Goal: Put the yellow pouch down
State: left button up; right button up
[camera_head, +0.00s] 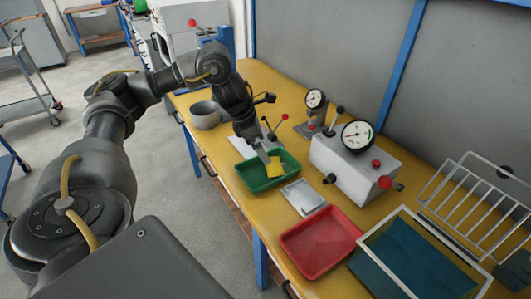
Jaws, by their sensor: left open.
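The small yellow pouch (276,168) is in the green tray (255,187) on the yellow workbench. My left gripper (266,158) points down over the tray from behind it, with its fingertips right by the pouch. The gripper is open, and part of the pouch's upper side is close to or behind the fingers. I cannot tell whether the fingers touch it. My right gripper does not show.
A red tray (320,247) and a small pale tray (303,196) stand nearer on the bench (231,208). A white gauge box (352,172) is to the right, a teal-bottomed frame (408,262) at lower right. A grey bowl (205,117) stands left of the gripper.

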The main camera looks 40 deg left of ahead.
pick_arm(q)
jog(key=p+v, duration=0.2)
jog(key=v, duration=0.4)
jog(key=shift+r, duration=0.4)
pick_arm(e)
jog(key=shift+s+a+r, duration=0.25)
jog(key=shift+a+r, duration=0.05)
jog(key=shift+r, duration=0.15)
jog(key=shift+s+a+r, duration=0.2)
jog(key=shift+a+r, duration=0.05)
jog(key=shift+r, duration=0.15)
